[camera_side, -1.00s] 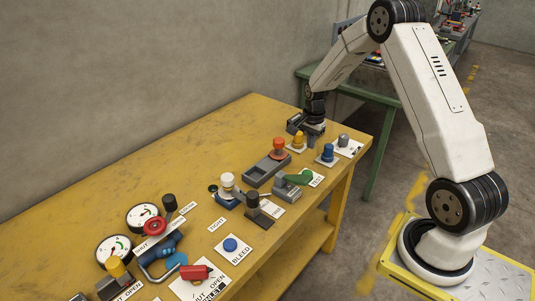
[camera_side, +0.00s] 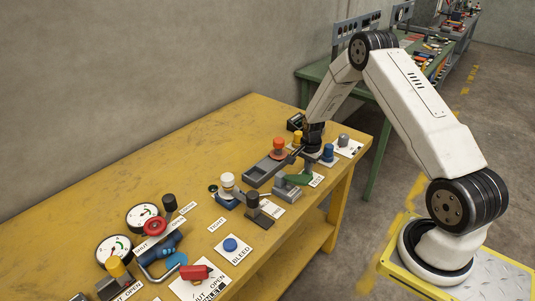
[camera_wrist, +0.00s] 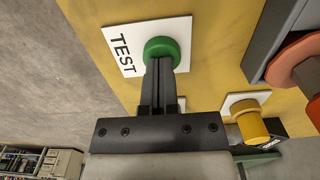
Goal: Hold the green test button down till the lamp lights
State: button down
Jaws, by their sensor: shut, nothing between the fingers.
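The green test button (camera_wrist: 161,46) is round and sits on a white plate marked TEST (camera_wrist: 122,47) in the wrist view. My gripper (camera_wrist: 161,62) is shut and empty. Its fingertips overlap the near edge of the button in that view; I cannot tell whether they touch it. In the side view my gripper (camera_side: 308,163) is low over the right part of the yellow bench, next to a green shape (camera_side: 298,180). I cannot make out a lit lamp in either view.
An orange-red knob on a grey block (camera_side: 262,172) stands close to my gripper. A yellow button (camera_wrist: 252,124) and a blue knob (camera_side: 328,152) are also near. Gauges, valves and levers crowd the left of the bench (camera_side: 150,153); its back strip is clear.

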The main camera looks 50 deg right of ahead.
dwell(0.3)
jog(key=shift+f, duration=0.85)
jog(key=shift+s+f, duration=0.1)
jog(key=shift+f, duration=0.3)
jog(key=shift+a, duration=0.1)
jog(key=shift+s, duration=0.15)
dwell(0.6)
notch_tip(320, 180, up, 15)
jog(key=w, duration=0.1)
jog(key=shift+d, duration=0.2)
dwell(0.8)
